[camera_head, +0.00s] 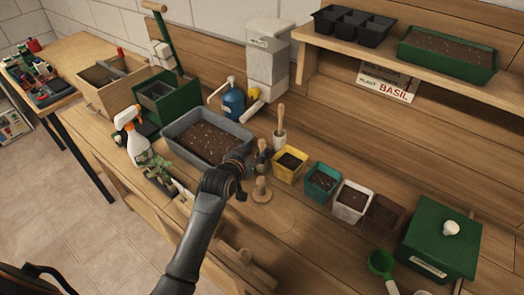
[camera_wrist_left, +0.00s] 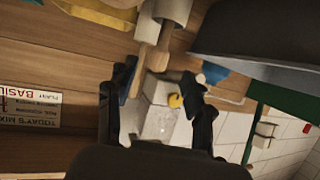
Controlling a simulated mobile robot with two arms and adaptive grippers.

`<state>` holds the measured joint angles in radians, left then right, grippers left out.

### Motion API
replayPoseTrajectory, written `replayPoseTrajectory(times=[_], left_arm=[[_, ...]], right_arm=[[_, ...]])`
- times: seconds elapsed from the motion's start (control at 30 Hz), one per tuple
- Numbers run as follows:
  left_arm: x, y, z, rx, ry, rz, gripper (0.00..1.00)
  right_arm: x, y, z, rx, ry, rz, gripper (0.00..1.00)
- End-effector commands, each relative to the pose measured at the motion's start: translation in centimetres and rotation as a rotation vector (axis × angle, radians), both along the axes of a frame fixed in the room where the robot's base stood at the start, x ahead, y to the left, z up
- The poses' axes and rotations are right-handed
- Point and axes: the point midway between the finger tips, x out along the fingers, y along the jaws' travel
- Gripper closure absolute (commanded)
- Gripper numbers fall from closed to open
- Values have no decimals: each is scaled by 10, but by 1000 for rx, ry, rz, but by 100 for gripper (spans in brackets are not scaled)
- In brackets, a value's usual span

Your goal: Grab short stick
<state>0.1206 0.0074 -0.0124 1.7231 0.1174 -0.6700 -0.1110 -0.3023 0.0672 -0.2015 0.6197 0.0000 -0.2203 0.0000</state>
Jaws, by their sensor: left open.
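In the head view a pale cup (camera_head: 279,141) stands on the bench with a wooden stick (camera_head: 281,116) upright in it. My left gripper (camera_head: 257,166) is just left of and in front of the cup, open, with nothing seen in it. In the left wrist view, the picture is turned over. Two wooden sticks show beyond the open fingers: a thicker one (camera_wrist_left: 158,56) near the gap and a thinner one (camera_wrist_left: 135,80) by the left finger. The cup (camera_wrist_left: 172,10) is at the top. Which stick is shorter is hard to tell.
A wooden peg-like tool (camera_head: 262,190) stands near the gripper. The grey soil tray (camera_head: 170,131) is to the left, a yellow pot (camera_head: 289,164) and teal pot (camera_head: 322,181) to the right.

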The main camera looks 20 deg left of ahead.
Motion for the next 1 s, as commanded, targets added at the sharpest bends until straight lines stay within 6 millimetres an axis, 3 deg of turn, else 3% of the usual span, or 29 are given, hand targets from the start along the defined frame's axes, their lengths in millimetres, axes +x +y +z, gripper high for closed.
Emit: replayPoseTrajectory(times=[0.27,0.63,1.0], left_arm=[[16,-2,-6,1,0,0,48],[52,-6,-25,1,0,1,48],[58,-7,-28,1,-1,1,48]], right_arm=[[0,-9,4,-11,0,3,58],[1,-11,15,-13,-2,3,58],[3,-12,15,-14,-4,2,58]])
